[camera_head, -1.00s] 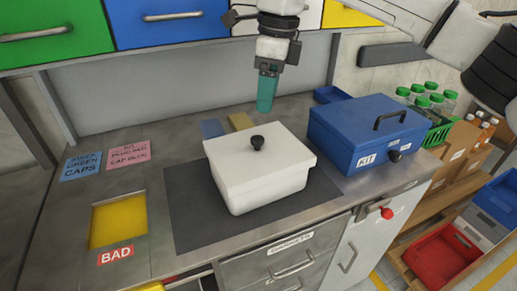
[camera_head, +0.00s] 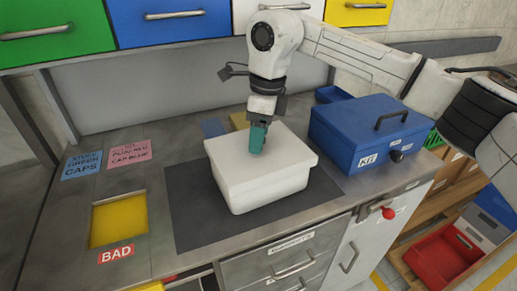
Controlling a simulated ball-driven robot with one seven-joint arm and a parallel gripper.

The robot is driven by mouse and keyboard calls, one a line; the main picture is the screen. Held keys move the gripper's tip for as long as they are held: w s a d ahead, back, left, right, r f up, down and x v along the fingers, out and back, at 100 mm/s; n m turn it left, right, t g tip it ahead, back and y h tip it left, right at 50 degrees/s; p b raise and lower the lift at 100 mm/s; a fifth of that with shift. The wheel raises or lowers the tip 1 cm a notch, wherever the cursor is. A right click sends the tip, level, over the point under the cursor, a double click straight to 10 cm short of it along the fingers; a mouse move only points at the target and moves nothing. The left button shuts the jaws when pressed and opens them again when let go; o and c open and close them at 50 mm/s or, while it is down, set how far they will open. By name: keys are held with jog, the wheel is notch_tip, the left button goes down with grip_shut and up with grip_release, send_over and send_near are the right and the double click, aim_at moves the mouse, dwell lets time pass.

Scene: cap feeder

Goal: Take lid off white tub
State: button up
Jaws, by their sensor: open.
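The white tub (camera_head: 262,192) stands on the dark mat in the middle of the workbench. Its white lid (camera_head: 230,157) sits on top of it. My gripper (camera_head: 257,150) is over the middle of the lid, pointing down, with its teal fingers where the lid's black knob is. The fingers hide the knob. My gripper is open, with the fingers at knob height or just above it; I cannot tell if they touch the knob.
A blue KIT box (camera_head: 362,135) with a black handle stands close to the right of the tub. A yellow recess (camera_head: 118,220) marked BAD lies to the left. The dark mat (camera_head: 195,215) is clear at the tub's left. Drawers hang above the back.

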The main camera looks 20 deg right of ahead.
grip_shut()
dwell(0.5)
jog(key=shift+r, duration=0.1)
